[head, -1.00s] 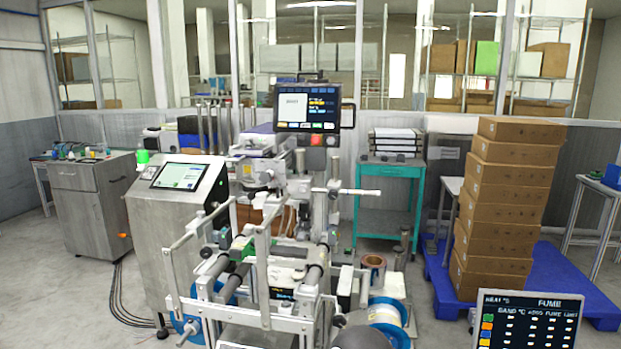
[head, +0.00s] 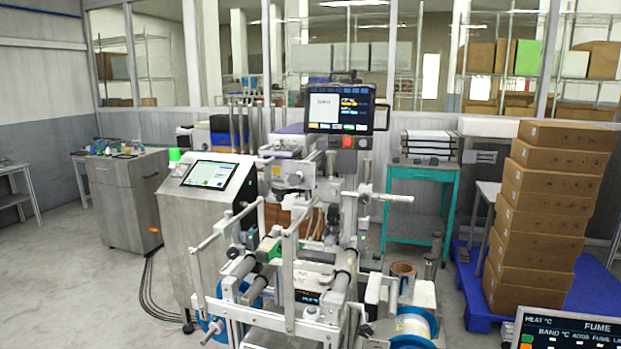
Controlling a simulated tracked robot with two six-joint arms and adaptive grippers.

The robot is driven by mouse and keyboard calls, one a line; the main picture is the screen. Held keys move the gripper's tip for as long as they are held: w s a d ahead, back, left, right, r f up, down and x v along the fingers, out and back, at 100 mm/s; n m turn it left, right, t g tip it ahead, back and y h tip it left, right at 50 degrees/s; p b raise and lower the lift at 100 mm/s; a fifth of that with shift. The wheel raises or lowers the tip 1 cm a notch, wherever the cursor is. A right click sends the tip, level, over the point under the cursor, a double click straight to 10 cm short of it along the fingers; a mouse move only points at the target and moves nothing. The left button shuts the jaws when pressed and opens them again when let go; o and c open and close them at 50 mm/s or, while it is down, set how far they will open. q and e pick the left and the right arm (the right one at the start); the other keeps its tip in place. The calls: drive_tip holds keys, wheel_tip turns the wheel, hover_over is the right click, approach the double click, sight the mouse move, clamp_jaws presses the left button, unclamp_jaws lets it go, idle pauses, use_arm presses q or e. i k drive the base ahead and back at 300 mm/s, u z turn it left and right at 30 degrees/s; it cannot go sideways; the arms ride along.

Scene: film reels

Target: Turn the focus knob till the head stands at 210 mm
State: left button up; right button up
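A film-reel machine stands in front of me in the head view. A pale grey and white boxy unit (head: 291,176), which looks like the machine's head, sits over the rollers at its upper middle. A white post with side rods (head: 364,215) stands to its right. I cannot pick out the focus knob for certain, and no 210 mm reading is legible. A small dark display (head: 308,297) low on the machine has digits too small to read. A monitor (head: 339,108) stands above the machine, its text unreadable. Neither of my grippers shows in this view.
A steel cabinet with a tilted touchscreen (head: 210,174) stands at left of the machine. A teal cart (head: 424,171) is behind at right. Stacked brown cartons (head: 545,215) stand on a blue pallet (head: 598,290). Floor is clear at left.

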sight(296, 180)
drive_tip(key=z, duration=0.05)
drive_tip(key=i, duration=0.95)
drive_tip(key=u, duration=0.1)
